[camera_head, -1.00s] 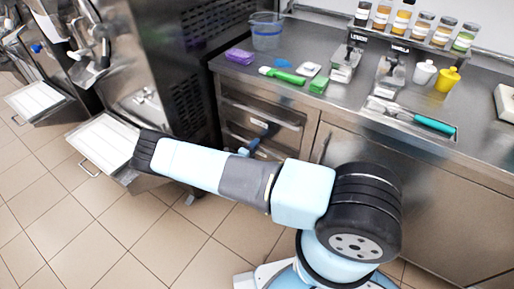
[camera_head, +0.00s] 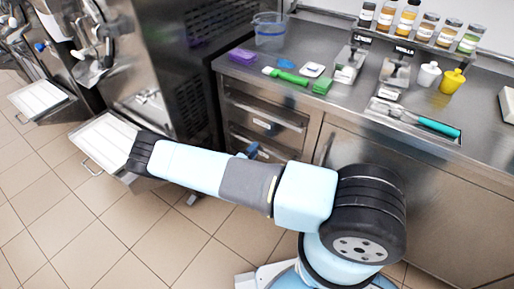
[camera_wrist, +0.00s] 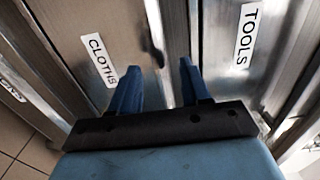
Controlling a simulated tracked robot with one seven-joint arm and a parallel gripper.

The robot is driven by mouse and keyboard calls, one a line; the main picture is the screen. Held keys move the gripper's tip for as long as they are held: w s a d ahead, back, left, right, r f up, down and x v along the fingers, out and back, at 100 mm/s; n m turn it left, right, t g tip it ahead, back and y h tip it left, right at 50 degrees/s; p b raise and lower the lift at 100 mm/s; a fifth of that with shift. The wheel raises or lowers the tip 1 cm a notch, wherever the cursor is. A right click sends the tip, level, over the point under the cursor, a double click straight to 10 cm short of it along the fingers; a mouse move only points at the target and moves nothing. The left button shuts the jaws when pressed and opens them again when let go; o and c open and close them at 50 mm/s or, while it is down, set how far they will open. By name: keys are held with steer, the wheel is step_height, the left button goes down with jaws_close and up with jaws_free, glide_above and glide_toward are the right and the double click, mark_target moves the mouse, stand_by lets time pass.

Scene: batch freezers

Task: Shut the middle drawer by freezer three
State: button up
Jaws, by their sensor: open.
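The drawer stack stands under the counter in the head view, with its upper drawer (camera_head: 268,122) showing a bar handle. The drawer below it (camera_head: 284,150) is partly hidden by my arm. In the wrist view, the drawer front labelled CLOTHS (camera_wrist: 102,60) lies between the front labelled TOOLS (camera_wrist: 246,35) and a further label cut off at the left edge. How far the CLOTHS drawer stands out is hard to tell. My gripper (camera_wrist: 159,68) is open and empty, its blue fingers in front of the CLOTHS front. One finger shows beside the stack in the head view (camera_head: 253,150).
Freezers with white trays (camera_head: 104,142) stand at the left. The counter (camera_head: 330,100) holds a purple block, a green brush, jars and a teal-handled tool (camera_head: 437,127). A closed cabinet (camera_head: 400,185) is right of the drawers. Tiled floor (camera_head: 60,225) is clear at lower left.

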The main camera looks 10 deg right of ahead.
steer(key=v, duration=1)
steer(key=shift+a, duration=0.1)
steer(key=s+d+r+m+g+y, duration=0.1)
steer(key=d+r+m+g+y, duration=0.2)
steer(key=r+m, duration=0.8)
steer(key=s+d+r+m+g, duration=0.25)
steer(key=r+m+g, duration=0.4)
steer(key=r, duration=0.95)
steer(key=d+r+m+g+y, duration=0.2)
steer(key=d+r+m+g, duration=0.2)
steer(key=r+m, duration=0.75)
steer(key=s+d+r+m+t+y, duration=0.1)
steer(key=s+d+r+m+y, duration=0.3)
steer(key=r, duration=0.4)
steer(key=s+d+r+m+t+y, duration=0.1)
steer(key=s+r+m, duration=0.2)
steer(key=s+r, duration=0.4)
steer(key=s+d+r+m+t+y, duration=0.1)
steer(key=s+r+m+t+y, duration=0.2)
steer(key=s+r+m, duration=0.6)
steer(key=shift+s+r+t, duration=0.65)
steer(key=shift+s+t, duration=0.1)
steer(key=shift+s, duration=1.9)
